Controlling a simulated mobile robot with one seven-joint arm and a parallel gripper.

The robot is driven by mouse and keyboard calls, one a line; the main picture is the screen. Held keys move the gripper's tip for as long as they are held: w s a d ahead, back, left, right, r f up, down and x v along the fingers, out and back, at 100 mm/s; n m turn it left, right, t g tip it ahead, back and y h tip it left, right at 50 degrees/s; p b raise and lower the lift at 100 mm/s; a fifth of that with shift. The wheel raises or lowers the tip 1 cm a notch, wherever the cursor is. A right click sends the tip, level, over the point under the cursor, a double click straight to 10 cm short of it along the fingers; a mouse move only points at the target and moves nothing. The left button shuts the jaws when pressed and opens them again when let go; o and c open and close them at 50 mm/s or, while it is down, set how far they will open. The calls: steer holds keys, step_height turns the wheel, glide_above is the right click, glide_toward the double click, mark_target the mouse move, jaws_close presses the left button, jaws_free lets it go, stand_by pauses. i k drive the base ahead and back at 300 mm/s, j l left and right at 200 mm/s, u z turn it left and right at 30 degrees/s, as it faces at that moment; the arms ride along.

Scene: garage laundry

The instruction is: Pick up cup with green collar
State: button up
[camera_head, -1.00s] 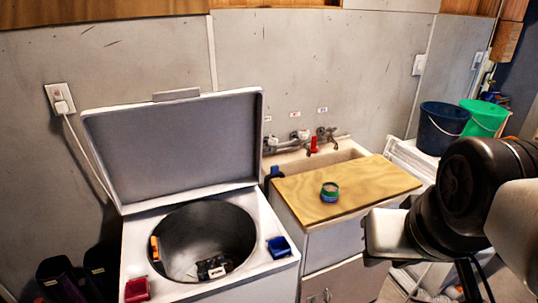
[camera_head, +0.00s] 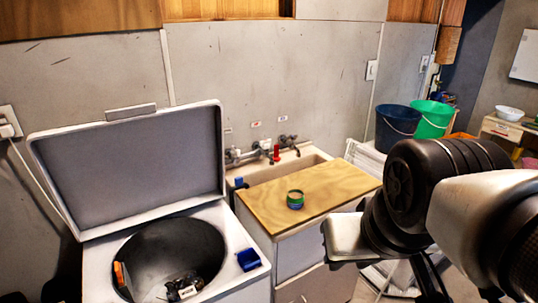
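My arm fills the lower right of the head view, to the right of the cup and nearer to the camera. A pale end piece of my arm points left, clearly apart from the cup. The gripper's fingers cannot be made out.
The wooden board (camera_head: 330,187) is otherwise clear. A sink (camera_head: 300,160) with taps lies behind it. An open-lidded washing machine (camera_head: 215,225) stands left, with a blue object (camera_head: 248,260) on its rim. Dark blue (camera_head: 396,128) and green (camera_head: 432,118) buckets stand behind my arm.

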mark_target(295, 200)
steer(key=l+u, duration=0.35)
steer(key=l, duration=0.95)
steer(key=i+l+u, duration=0.25)
steer(key=i+l, duration=0.15)
steer(key=i+l+u, duration=0.25)
steer(key=l, duration=0.25)
steer(key=i+l+u, duration=0.1)
steer(key=i, duration=0.45)
